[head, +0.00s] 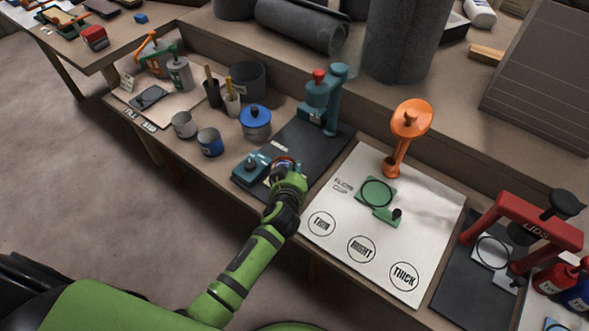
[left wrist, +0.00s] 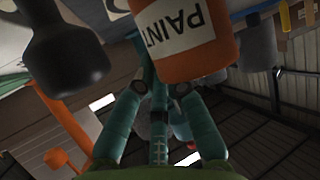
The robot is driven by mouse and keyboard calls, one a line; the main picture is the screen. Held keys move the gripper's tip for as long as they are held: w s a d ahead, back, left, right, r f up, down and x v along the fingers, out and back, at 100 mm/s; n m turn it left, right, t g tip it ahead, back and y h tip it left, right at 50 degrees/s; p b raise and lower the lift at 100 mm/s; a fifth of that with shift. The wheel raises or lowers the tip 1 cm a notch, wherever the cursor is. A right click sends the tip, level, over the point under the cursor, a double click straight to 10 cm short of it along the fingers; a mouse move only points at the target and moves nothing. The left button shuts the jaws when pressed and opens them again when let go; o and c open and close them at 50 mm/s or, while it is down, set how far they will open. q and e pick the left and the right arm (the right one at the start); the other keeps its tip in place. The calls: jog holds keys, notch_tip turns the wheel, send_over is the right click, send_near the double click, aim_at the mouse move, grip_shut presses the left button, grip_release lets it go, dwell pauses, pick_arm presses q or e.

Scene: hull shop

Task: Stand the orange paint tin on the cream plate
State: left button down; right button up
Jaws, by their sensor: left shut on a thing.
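My left gripper (head: 286,174) is over the dark mat left of the white board. In the left wrist view the teal fingers (left wrist: 158,90) are shut on the orange paint tin (left wrist: 215,62), whose white PAINT label appears upside down. In the head view the gripper hides most of the tin, so I cannot tell whether it touches the mat. A pale plate with a dark ring (head: 490,253), which looks like the cream plate, lies under the red LIDS press at the right, away from the gripper. My right gripper is out of view.
The white board (head: 330,246) with marked circles lies between, carrying a green piece (head: 377,193) and an orange stand (head: 401,150). A teal press (head: 327,100) stands behind the gripper. The red press (head: 530,222) frames the pale plate. A blue-lidded pot (head: 256,122) stands left.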

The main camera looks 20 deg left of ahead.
pick_arm(q)
jog(key=shift+d, duration=0.1)
jog(key=c, duration=1.7)
grip_release()
jog(key=shift+f, duration=0.2)
jog(key=o, duration=0.4)
jog(key=shift+r, duration=0.15)
jog(key=shift+r, duration=0.25)
jog(key=v, duration=1.1)
jog(key=shift+s+r+p, duration=0.1)
jog(key=shift+s+p, duration=0.2)
jog(key=shift+s, duration=0.15)
